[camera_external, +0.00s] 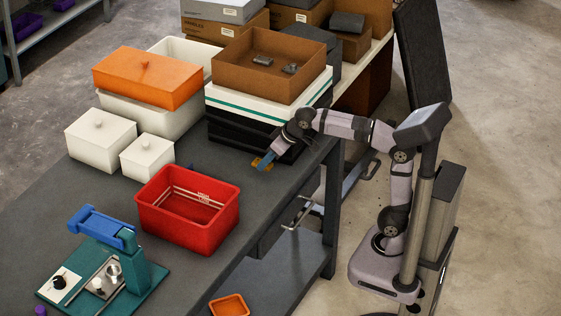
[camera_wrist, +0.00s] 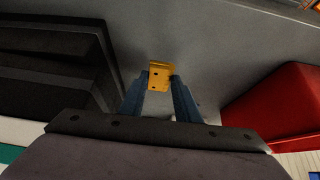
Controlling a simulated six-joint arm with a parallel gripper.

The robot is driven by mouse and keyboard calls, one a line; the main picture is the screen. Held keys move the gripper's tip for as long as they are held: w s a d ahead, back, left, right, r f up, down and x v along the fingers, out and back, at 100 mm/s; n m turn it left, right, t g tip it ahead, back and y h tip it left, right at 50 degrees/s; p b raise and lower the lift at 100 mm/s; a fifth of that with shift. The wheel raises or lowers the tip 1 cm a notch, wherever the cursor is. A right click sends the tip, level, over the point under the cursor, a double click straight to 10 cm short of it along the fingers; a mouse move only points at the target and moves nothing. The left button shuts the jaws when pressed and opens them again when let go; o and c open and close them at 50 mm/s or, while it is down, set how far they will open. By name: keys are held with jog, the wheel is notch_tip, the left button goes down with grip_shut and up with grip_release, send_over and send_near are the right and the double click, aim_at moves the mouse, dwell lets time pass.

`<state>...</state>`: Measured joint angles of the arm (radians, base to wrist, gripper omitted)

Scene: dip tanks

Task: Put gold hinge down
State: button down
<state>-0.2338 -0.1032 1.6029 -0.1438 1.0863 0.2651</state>
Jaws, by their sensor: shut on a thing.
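The gold hinge (camera_wrist: 160,75) is a small yellow-gold plate with dark holes. It sits between the two blue fingertips of my gripper (camera_wrist: 160,85) in the wrist view. My gripper is shut on it. In the outside view the hinge (camera_external: 256,162) shows at the tips of my gripper (camera_external: 263,161), low over the grey tabletop, between the red bin and the stack of boxes. I cannot tell whether the hinge touches the table.
A red open bin (camera_external: 188,210) stands at the left of my gripper. A brown tray (camera_external: 235,62) with small grey parts tops the stack behind it. White lidded boxes (camera_external: 100,140) stand farther left. The grey tabletop (camera_external: 262,196) is bare around my gripper, near its right edge.

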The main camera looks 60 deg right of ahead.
aim_at(270, 165)
jog(key=shift+f+b, duration=0.6)
jog(key=shift+f, duration=1.2)
jog(key=shift+f, duration=0.2)
jog(key=c, duration=1.3)
grip_release()
jog(key=shift+c, duration=0.2)
jog(key=shift+r, duration=0.1)
jog(key=shift+r, duration=0.15)
jog(key=p+v, duration=0.2)
jog(key=v, duration=1)
jog(key=shift+p, duration=0.3)
